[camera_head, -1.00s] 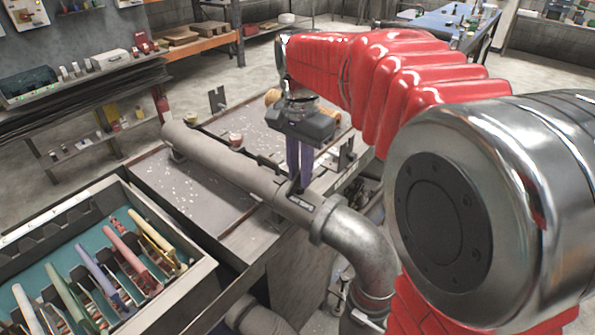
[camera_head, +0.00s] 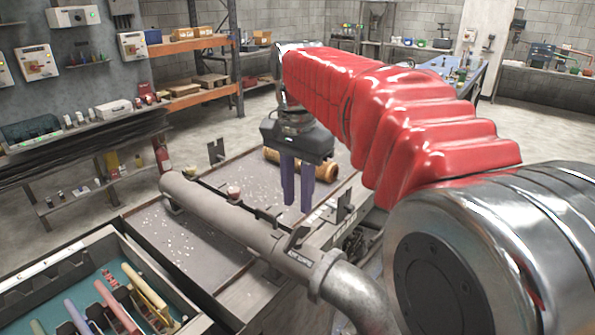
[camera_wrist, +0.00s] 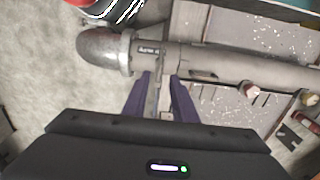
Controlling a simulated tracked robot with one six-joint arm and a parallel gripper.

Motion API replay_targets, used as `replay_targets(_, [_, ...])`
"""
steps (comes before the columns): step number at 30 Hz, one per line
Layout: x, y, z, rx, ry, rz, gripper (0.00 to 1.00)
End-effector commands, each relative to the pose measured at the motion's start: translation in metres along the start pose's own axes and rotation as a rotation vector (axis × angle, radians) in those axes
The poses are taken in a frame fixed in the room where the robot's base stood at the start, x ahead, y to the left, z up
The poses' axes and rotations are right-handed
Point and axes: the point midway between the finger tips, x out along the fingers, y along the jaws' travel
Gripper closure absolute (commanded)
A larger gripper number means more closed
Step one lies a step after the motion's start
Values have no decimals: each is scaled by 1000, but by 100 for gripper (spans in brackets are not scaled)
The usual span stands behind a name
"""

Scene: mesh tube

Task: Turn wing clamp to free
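The wing clamp (camera_head: 297,238) shows in the head view as a small dark wing on the grey pipe (camera_head: 225,215), beside a dark label plate (camera_head: 300,258) and close to the pipe's elbow. It leans up to the right. My gripper (camera_head: 297,206) hangs above it, with two purple fingers pointing down and a clear gap between them. The fingertips are apart from the wing. In the wrist view my gripper (camera_wrist: 160,76) is open over the pipe (camera_wrist: 235,68). A narrow grey and dark shape shows between the fingers; I cannot tell how much of it is the wing.
A bench (camera_head: 208,252) with pale flecks lies under the pipe. A bin (camera_head: 60,264) with several coloured-handled tools stands front left. A brown cylinder (camera_head: 272,157) and an upright dark bracket (camera_head: 344,205) are near the gripper.

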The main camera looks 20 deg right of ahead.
Motion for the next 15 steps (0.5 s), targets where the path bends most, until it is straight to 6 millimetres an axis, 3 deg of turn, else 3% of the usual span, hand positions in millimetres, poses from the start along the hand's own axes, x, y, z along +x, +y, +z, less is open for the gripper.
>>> replay_targets(6, [-36,0,0,0,1,-2,75])
replay_targets(15, [-57,0,0,0,0,1,75])
